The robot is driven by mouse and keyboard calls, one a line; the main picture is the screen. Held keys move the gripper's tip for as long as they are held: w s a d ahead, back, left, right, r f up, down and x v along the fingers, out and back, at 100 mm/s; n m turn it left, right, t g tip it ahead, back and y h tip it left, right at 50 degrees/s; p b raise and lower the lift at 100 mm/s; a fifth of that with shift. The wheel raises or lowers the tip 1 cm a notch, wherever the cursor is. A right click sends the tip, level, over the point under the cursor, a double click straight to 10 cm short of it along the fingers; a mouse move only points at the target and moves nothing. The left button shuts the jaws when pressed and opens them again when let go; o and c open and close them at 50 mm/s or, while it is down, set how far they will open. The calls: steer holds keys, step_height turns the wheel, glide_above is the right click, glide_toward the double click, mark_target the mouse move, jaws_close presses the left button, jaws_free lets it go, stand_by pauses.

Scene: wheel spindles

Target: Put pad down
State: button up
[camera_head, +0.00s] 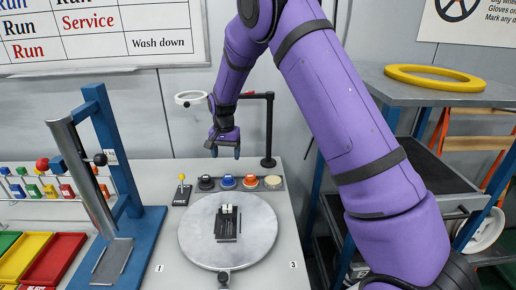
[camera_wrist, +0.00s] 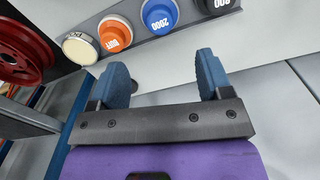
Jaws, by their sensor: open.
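My gripper (camera_head: 225,151) is open and empty above the grey bench, behind the row of pads. In the wrist view its two blue fingers (camera_wrist: 162,68) stand wide apart with nothing between them. The row holds several round pads in a dark strip: a black pad (camera_head: 206,183), a blue pad (camera_head: 228,181), an orange pad (camera_head: 250,180) and a cream pad (camera_head: 272,182). In the wrist view the blue pad (camera_wrist: 159,15) reads 2000 and the orange pad (camera_wrist: 115,33) seems to read BUFF. The pads are apart from the fingers. Which pad the task means cannot be told.
A round metal turntable (camera_head: 255,245) carrying a black fixture (camera_head: 228,224) stands in front. A black post (camera_head: 268,130) and a white ring (camera_head: 190,99) stand near my gripper. A blue press frame (camera_head: 120,170) is left. A yellow ring (camera_head: 433,77) lies on the right-hand shelf.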

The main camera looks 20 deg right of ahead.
steer(key=s+d+r+n+t, duration=0.1)
steer(key=s+d+r+n, duration=0.1)
steer(key=s+r, duration=0.8)
steer(key=s+d+r+n+t, duration=0.1)
steer(key=s+d+r, duration=0.2)
steer(key=s+r, duration=0.75)
steer(key=s+d+r+n+t, duration=0.1)
steer(key=s+r+n, duration=0.1)
steer(key=s, duration=0.9)
steer(key=s+d+r+n+t, duration=0.1)
steer(key=s+r, duration=0.3)
steer(key=s, duration=0.7)
steer(key=shift+s+n+t, duration=0.3)
steer(key=shift+n+t, duration=0.1)
steer(key=shift+t, duration=0.2)
steer(key=shift+o, duration=0.2)
steer(key=shift+w+r, duration=0.1)
